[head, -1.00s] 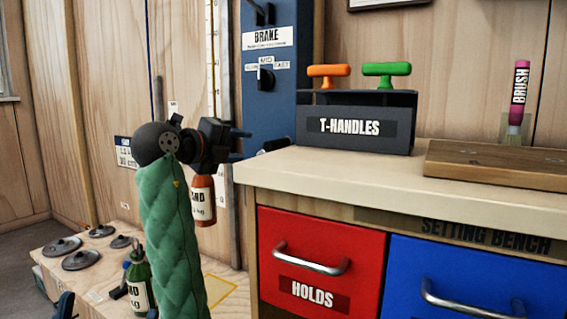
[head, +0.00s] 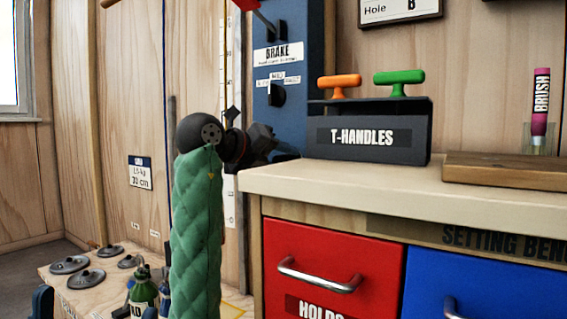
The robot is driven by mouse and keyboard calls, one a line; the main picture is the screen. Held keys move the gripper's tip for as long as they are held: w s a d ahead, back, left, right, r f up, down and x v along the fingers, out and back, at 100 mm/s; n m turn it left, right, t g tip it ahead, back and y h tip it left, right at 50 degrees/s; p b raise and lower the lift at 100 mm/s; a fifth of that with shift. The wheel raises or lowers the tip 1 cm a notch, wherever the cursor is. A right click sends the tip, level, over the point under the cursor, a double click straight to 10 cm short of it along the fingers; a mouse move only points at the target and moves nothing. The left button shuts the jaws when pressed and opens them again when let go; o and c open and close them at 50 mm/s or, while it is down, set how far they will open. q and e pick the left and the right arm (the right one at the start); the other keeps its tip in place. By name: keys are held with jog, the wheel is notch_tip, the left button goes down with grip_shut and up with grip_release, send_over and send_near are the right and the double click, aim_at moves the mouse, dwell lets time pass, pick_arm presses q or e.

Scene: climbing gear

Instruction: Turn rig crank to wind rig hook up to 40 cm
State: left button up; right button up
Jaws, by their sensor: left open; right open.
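The rig is a tall blue post (head: 302,60) behind the bench, with a BRAKE label, a dark knob and a red-handled lever (head: 245,4) cut off at the top edge. A pale measuring scale (head: 230,200) runs beside it. My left gripper (head: 278,143), on a green padded arm, is open in front of the post's lower part, beside the bench's back left corner. Its jaws are dark against dark parts, so contact is unclear. I cannot make out the rig crank or the rig hook; the gripper and sleeve cover that area. My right gripper is not seen.
The bench top (head: 350,182) holds a T-HANDLES rack (head: 370,138), a wooden block (head: 510,170) and a brush (head: 540,100). Red (head: 335,250) and blue (head: 490,275) drawers face me. A low platform (head: 105,290) carries discs and bottles. A sign (head: 140,172) hangs on the wall.

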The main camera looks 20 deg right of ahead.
jog(key=shift+w+d+f, duration=0.15)
jog(key=shift+d, duration=0.3)
grip_shut()
